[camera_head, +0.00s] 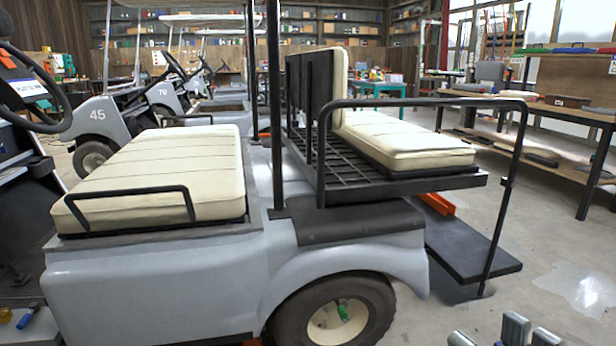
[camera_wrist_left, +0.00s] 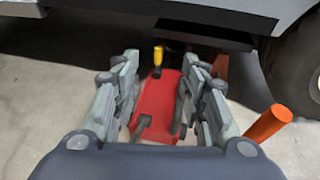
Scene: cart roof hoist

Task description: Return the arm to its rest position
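In the left wrist view my left gripper (camera_wrist_left: 160,95) is open, its two grey fingers spread wide. A red piece of equipment (camera_wrist_left: 158,104) with a yellow-handled part (camera_wrist_left: 157,56) shows between the fingers, low by the cart; I cannot tell whether they touch it. My left gripper is not visible in the head view. Tips of my right gripper (camera_head: 508,335) show at the bottom right edge of the head view, mostly cut off. They are over the floor, clear of the grey cart (camera_head: 160,285). I cannot tell whether they are open.
The cart's rear footrest (camera_head: 470,250) and black rail (camera_head: 430,102) stick out to the right. An orange cylinder (camera_wrist_left: 268,123) stands right of my left gripper. A workbench (camera_head: 560,105) stands at the right. Bare floor (camera_head: 540,240) lies between.

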